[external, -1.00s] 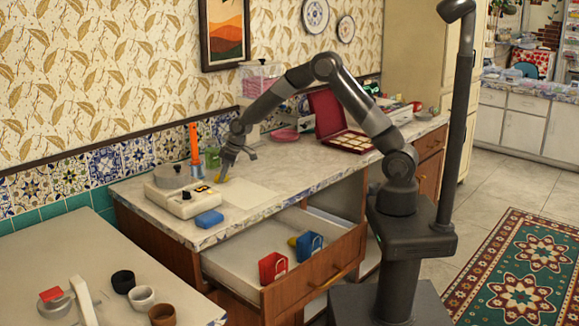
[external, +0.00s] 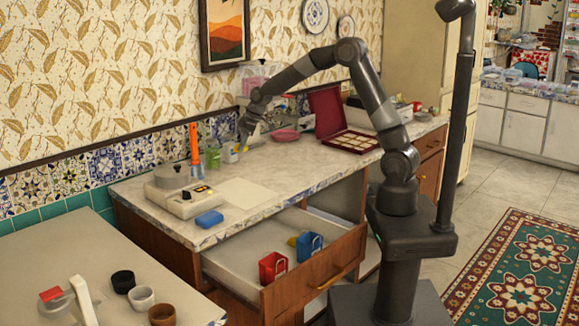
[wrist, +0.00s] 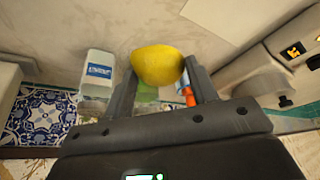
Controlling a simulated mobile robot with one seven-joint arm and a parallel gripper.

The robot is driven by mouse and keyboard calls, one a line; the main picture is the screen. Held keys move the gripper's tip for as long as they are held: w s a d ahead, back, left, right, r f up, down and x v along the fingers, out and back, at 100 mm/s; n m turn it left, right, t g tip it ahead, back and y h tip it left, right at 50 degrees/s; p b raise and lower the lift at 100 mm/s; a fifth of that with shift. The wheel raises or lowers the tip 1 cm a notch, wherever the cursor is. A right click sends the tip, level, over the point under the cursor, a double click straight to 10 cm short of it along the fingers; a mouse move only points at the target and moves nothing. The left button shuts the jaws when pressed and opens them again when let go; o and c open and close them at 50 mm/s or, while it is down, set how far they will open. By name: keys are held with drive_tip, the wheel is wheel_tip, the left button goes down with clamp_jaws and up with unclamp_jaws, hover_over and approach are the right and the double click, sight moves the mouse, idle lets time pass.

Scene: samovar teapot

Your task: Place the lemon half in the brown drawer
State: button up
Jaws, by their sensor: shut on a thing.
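My gripper (wrist: 161,88) is shut on the yellow lemon half (wrist: 157,64), which sits between the fingertips in the wrist view. In the external view my gripper (external: 246,138) is over the back of the counter, with the lemon half (external: 243,149) showing as a small yellow spot below it. The brown drawer (external: 322,272) is pulled open under the counter, at the front. It holds a red container (external: 272,267), a blue container (external: 310,245) and a small yellow item (external: 292,241) partly hidden behind the blue one.
A white container with a blue label (wrist: 98,72) is close beside my gripper. A green container (external: 213,158) and an orange upright object (external: 195,143) stand left of it. A scale-like device (external: 183,198), a blue block (external: 209,219) and an open red box (external: 330,112) occupy the counter.

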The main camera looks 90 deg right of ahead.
drive_tip(key=shift+s+d+r, duration=0.4)
drive_tip(key=shift+s+r, duration=0.05)
drive_tip(key=shift+s, duration=0.1)
drive_tip(key=a, duration=1.1)
drive_tip(key=n, duration=0.1)
hover_over(273, 251)
drive_tip(key=a, duration=0.5)
wheel_tip(273, 251, down, 29)
drive_tip(key=shift+a+r, duration=0.15)
drive_tip(key=shift+r, duration=0.05)
idle(0.5)
drive_tip(key=shift+f, duration=0.1)
drive_tip(key=o, duration=1)
